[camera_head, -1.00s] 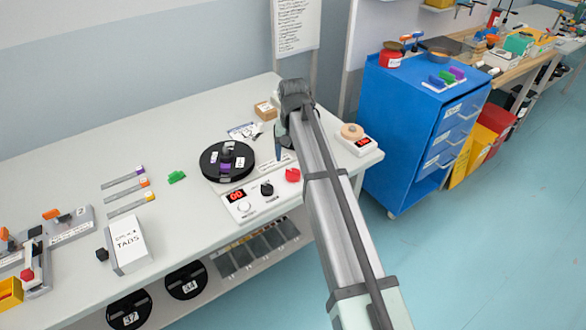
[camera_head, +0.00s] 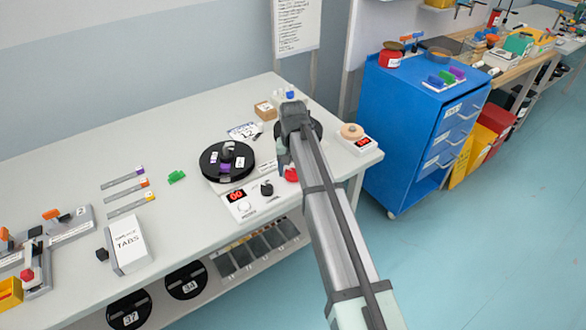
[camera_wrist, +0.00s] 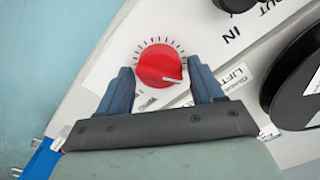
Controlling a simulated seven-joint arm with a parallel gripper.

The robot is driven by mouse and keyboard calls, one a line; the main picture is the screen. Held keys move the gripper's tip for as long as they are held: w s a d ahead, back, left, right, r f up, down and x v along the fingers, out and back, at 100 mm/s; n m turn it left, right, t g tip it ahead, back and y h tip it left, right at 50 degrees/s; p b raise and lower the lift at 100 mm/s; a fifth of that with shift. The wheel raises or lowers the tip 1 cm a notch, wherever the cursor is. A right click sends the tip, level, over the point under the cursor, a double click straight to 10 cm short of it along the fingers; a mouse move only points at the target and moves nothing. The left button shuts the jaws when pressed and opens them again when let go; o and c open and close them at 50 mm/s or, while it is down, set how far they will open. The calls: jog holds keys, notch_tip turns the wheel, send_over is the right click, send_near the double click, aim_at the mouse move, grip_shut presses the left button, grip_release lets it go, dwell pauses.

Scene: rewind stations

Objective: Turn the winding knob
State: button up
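A red knob (camera_head: 291,175) stands at the right end of the white control panel (camera_head: 252,205) and is partly covered by my gripper in the head view. In the wrist view the red knob (camera_wrist: 160,65) has a pointer line and a ring of tick marks. My gripper (camera_wrist: 161,72) is open, one blue-grey finger on each side of the knob, with narrow gaps. I cannot tell how far above the panel the fingertips are. A black knob (camera_head: 266,188) sits left of the red one; a black knob also shows by the IN and OUT labels (camera_wrist: 235,3).
A black reel (camera_head: 210,170) lies behind the panel, close to the gripper. A white device with a tan disc (camera_head: 352,131) stands to the right near the table edge. A small cardboard box (camera_head: 265,110) is behind. The blue cabinet (camera_head: 410,130) is farther right.

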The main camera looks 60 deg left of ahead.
aim_at(293, 170)
jog(key=c, duration=0.8)
jog(key=shift+n, duration=2.1)
jog(key=o, duration=1)
jog(key=shift+o, duration=0.2)
notch_tip(293, 170, up, 14)
jog(key=shift+f, duration=0.1)
